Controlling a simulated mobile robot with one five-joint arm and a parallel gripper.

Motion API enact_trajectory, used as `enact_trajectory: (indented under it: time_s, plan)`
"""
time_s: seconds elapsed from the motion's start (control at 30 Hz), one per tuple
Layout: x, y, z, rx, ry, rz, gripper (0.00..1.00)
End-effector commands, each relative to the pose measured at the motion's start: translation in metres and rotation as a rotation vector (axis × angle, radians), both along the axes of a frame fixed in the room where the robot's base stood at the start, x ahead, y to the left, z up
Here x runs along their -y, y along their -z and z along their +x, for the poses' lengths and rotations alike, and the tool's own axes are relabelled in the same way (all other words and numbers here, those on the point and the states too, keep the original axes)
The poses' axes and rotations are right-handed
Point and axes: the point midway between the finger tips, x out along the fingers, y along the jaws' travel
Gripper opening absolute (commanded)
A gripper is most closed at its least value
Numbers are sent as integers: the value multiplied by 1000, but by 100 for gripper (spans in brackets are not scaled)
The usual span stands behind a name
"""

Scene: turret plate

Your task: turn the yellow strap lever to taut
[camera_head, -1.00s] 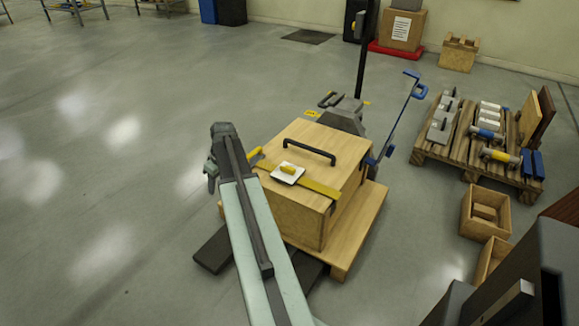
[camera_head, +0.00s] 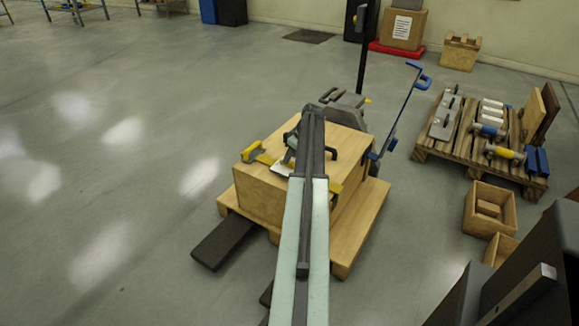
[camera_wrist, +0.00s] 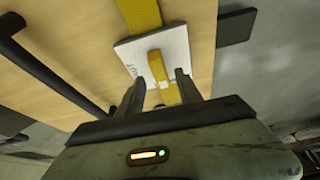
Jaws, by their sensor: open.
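The yellow lever (camera_wrist: 157,66) sits on a white plate (camera_wrist: 133,54) on top of a wooden box (camera_head: 248,191). In the wrist view it lies roughly in line with the yellow strap (camera_wrist: 141,14). My gripper (camera_wrist: 160,79) is open, its two dark fingers apart over the plate's near edge, with the lever's near end between or just beyond their tips. I cannot tell whether they touch it. In the head view my arm covers the lever and most of the plate; the strap shows at the box's left edge (camera_head: 258,153).
A black handle (camera_wrist: 50,68) on the box lid lies left of my fingers. The box stands on a wooden pallet (camera_head: 362,225) with a pallet jack (camera_head: 345,103) behind it. A second pallet with parts (camera_head: 463,149) is at the right. Floor at the left is clear.

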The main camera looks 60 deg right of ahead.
Motion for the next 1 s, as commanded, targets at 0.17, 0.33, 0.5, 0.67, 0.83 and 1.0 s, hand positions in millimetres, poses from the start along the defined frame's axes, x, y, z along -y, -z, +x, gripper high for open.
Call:
enact_trajectory:
  time_s: [0.17, 0.33, 0.5, 0.67, 0.83, 1.0]
  plan:
    - [1, 27, 9, 0, 1, 0, 42]
    - [1, 24, 10, 0, 2, 1, 42]
    - [1, 24, 10, 0, 2, 1, 17]
    - [1, 24, 9, 0, 2, 1, 0]
    - [2, 24, 9, 0, 10, 0, 0]
    - [0, 24, 9, 0, 53, -1, 0]
